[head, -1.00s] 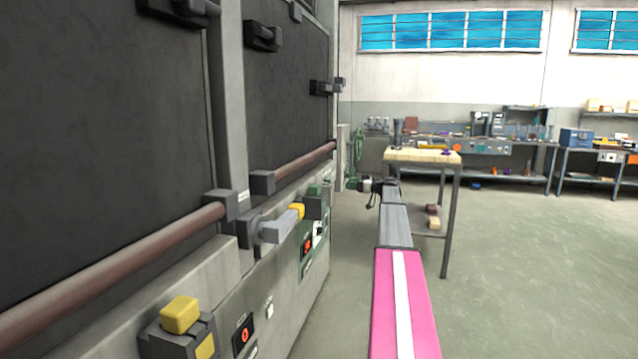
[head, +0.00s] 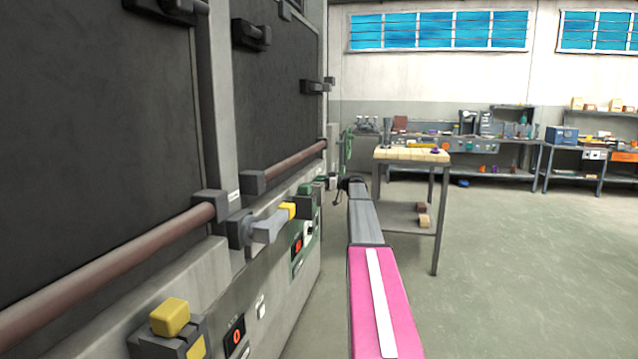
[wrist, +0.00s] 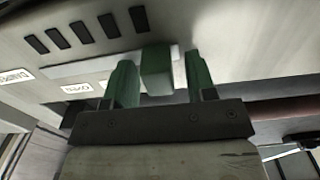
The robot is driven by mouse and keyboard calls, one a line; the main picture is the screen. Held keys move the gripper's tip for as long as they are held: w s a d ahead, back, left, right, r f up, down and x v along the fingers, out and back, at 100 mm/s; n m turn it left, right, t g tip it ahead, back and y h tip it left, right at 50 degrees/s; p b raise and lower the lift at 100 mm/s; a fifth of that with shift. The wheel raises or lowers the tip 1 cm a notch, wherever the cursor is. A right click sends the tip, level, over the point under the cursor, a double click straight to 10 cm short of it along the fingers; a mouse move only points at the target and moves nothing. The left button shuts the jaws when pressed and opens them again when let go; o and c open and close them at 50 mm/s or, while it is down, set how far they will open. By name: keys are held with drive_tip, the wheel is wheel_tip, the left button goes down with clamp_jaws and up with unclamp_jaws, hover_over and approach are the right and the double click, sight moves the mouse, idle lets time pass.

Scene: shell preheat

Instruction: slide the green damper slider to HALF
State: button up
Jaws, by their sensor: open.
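In the wrist view the green damper slider (wrist: 156,71) is a block on a pale track plate (wrist: 80,66) on the oven's underside-looking grey panel. My gripper (wrist: 160,84) is open, with one green finger on each side of the slider and a gap visible on both sides. An OPEN label (wrist: 76,88) lies left of the slider and a DAMPER label (wrist: 15,76) farther left. No HALF mark is readable. In the head view my gripper (head: 333,183) is small, close beside the oven's far front, and its finger state is too small to tell there.
A row of dark vent slots (wrist: 85,33) runs beside the track. The oven front carries a yellow-ended grey handle (head: 268,226) and a brown bar (head: 110,270) nearer me. A wooden-topped table (head: 412,155) stands right of my arm. Open floor lies to the right.

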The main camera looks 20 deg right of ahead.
clamp_jaws()
drive_tip(key=w+d, duration=0.2)
drive_tip(key=w, duration=0.1)
drive_tip(key=w+d, duration=0.1)
drive_tip(key=w, duration=0.1)
drive_tip(key=shift+d, duration=0.15)
unclamp_jaws()
drive_tip(key=v, duration=1)
drive_tip(key=shift+s+d, duration=0.3)
